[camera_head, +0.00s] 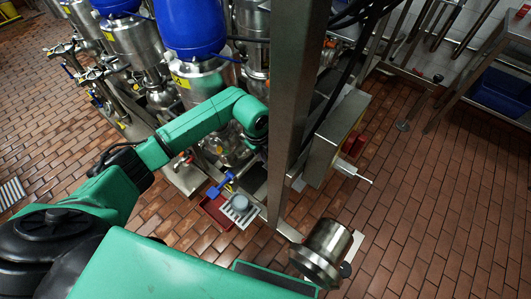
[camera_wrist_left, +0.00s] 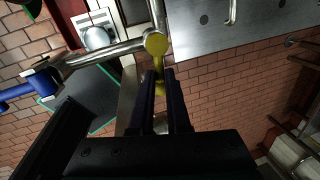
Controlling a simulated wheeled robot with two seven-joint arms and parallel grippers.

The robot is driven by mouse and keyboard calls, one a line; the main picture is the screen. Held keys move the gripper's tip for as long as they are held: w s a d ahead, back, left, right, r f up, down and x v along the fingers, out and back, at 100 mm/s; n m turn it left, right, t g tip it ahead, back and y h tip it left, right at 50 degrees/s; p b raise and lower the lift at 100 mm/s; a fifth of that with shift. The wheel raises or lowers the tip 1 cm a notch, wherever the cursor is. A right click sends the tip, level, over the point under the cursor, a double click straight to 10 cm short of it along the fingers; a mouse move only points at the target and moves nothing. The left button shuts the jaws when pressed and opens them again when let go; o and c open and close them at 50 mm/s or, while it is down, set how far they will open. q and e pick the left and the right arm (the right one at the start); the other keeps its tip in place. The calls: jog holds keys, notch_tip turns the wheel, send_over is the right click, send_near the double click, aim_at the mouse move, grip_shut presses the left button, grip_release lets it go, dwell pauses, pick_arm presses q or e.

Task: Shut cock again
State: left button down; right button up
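In the left wrist view, a yellow cock handle (camera_wrist_left: 158,63) with a round end sits on a metal pipe. The two dark fingers of my left gripper (camera_wrist_left: 160,82) lie close on either side of its lower end and look shut on it. In the head view, my left arm reaches in to the valve pipes below the steel vessels. There its gripper is mostly hidden behind its wrist and the pipes. The blue handle also shows in the left wrist view (camera_wrist_left: 17,91). My right gripper is out of view.
A steel post (camera_head: 293,95) stands just right of my left wrist. Steel vessels (camera_head: 205,80) with blue tops stand behind. A red tray (camera_head: 216,211) lies on the floor below the handles. A steel cylinder (camera_head: 325,248) stands at front. Brick floor (camera_head: 430,210) is clear at right.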

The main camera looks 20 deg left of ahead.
pick_arm(q)
jog(key=shift+w+d+n, duration=0.1)
jog(key=shift+w+n, duration=0.2)
jog(key=shift+n, duration=0.5)
jog(key=c, duration=0.9)
grip_release()
jog(key=s+r, duration=0.1)
jog(key=r, duration=0.3)
jog(key=s+r, duration=0.1)
jog(key=r, duration=0.4)
jog(key=a+r+b, duration=0.1)
jog(key=r, duration=0.4)
jog(key=shift+s+r, duration=0.2)
jog(key=shift+s, duration=0.2)
